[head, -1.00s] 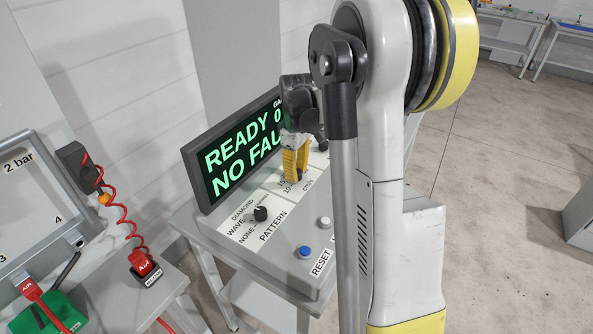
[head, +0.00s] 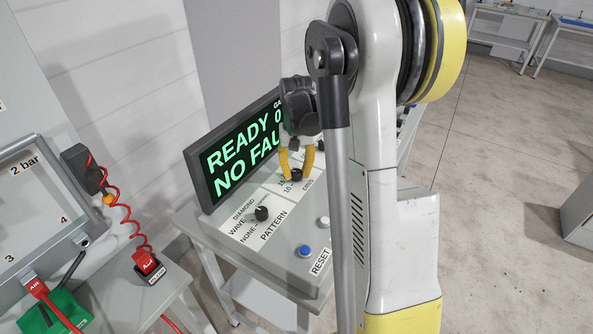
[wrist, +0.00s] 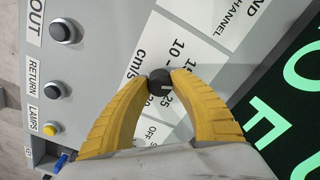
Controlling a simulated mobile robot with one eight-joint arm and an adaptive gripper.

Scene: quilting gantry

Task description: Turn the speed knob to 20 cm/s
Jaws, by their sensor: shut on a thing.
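The speed knob (wrist: 159,80) is a small dark round knob with a pale mark, on the control panel's white cm/s label (wrist: 143,65). My gripper (wrist: 160,75) has its two yellow fingers shut on it, one on each side. Numbers around it include 10, 15 and 25; the fingers cover part of the scale. I cannot tell which number the mark meets. In the head view the knob (head: 296,175) shows small and dark between the yellow fingertips of my gripper (head: 296,170), in front of the display.
The display (head: 238,150) reads READY and NO FAU, the rest hidden by my arm. The pattern knob (head: 262,214) and blue RESET button (head: 304,251) are close by. Buttons labelled OUT (wrist: 63,31), RETURN (wrist: 53,90) and LAMPS (wrist: 50,129) line the panel.

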